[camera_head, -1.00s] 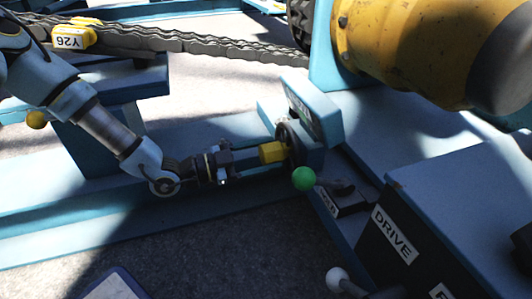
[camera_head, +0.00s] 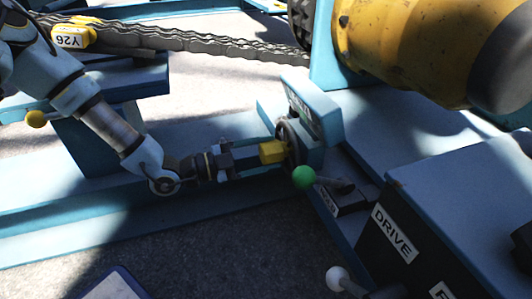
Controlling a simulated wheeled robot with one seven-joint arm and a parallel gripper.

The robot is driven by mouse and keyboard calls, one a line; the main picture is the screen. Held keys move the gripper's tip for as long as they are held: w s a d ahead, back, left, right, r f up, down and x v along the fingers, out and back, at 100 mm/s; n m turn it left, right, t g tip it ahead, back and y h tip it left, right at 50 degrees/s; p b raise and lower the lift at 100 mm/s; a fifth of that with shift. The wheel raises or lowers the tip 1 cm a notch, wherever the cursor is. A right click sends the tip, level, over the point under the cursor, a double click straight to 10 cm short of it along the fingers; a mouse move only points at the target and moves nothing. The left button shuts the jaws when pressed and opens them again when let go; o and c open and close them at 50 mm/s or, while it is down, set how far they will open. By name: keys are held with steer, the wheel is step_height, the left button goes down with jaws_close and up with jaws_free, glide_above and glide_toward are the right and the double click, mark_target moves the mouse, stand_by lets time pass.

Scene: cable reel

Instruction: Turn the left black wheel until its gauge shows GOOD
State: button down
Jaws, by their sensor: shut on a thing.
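A black wheel (camera_head: 291,140) stands on edge on the side of a small blue housing, near the middle of the view. A yellow block (camera_head: 271,152) sits at its hub. My gripper (camera_head: 260,153) reaches in from the left and is shut on this yellow block of the wheel. The gauge (camera_head: 304,112) is the panel on the blue housing above the wheel. It is seen at a steep angle, and its reading cannot be made out.
A green-knobbed lever (camera_head: 303,177) is close to the right of my gripper. A blue box marked DRIVE (camera_head: 395,235) and a white-knobbed lever (camera_head: 338,279) stand at the lower right. A large yellow drum (camera_head: 410,50) and a heavy chain (camera_head: 180,42) lie behind.

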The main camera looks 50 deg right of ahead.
steer(key=shift+c, duration=0.2)
jaws_free()
steer(key=p+v, duration=0.4)
steer(key=v, duration=0.6)
steer(key=shift+w+a, duration=0.2)
steer(key=shift+a, duration=0.15)
stand_by(0.8)
